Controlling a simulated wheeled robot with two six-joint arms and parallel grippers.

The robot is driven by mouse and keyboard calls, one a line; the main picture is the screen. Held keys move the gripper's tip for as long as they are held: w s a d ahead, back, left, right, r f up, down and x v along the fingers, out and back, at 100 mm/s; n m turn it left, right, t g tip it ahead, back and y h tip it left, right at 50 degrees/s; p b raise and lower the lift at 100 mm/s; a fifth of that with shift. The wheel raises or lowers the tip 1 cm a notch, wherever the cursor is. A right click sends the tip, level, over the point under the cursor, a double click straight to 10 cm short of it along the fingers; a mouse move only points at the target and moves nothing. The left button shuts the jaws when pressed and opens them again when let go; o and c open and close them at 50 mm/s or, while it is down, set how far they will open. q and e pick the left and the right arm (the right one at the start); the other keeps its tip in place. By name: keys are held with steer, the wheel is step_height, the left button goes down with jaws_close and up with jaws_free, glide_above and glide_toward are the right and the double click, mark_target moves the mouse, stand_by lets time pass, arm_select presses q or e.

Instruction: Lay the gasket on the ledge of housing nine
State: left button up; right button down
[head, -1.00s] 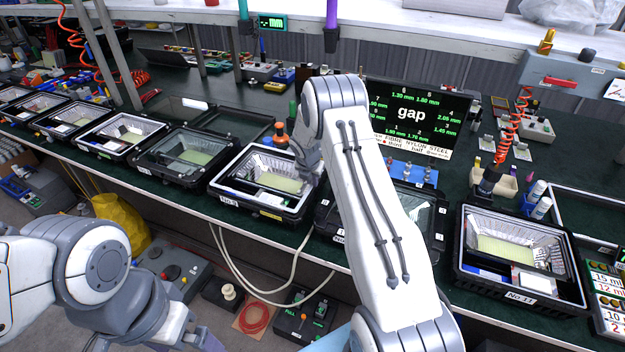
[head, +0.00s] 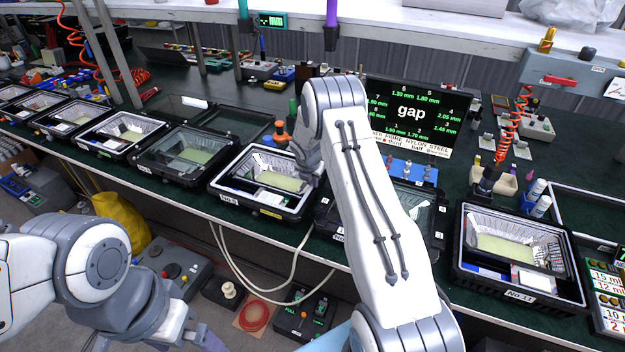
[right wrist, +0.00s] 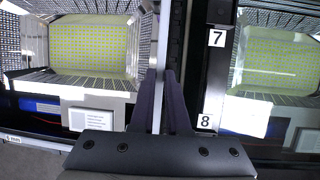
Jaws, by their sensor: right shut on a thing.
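Housing nine (head: 222,185) is a black open case with a bright reflector and a yellow LED panel, its number label on the front left. In the right wrist view housing nine (right wrist: 90,88) fills the left side. My right gripper (right wrist: 170,74) is over its right rim, its dark fingers close together on a thin thing. In the head view my right wrist hides the fingertips.
Another housing, with tags 7 and 8 (right wrist: 206,122) on its frame, stands close on the right, partly behind my right arm. Housing No 11 (head: 520,296) is farther right. More housings line the bench to the left. A gap display (head: 415,115) stands behind.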

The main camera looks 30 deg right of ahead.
stand_by(0.3)
steer(key=c, duration=0.8)
jaws_free()
step_height(320, 180, up, 7)
steer(key=p, duration=0.7)
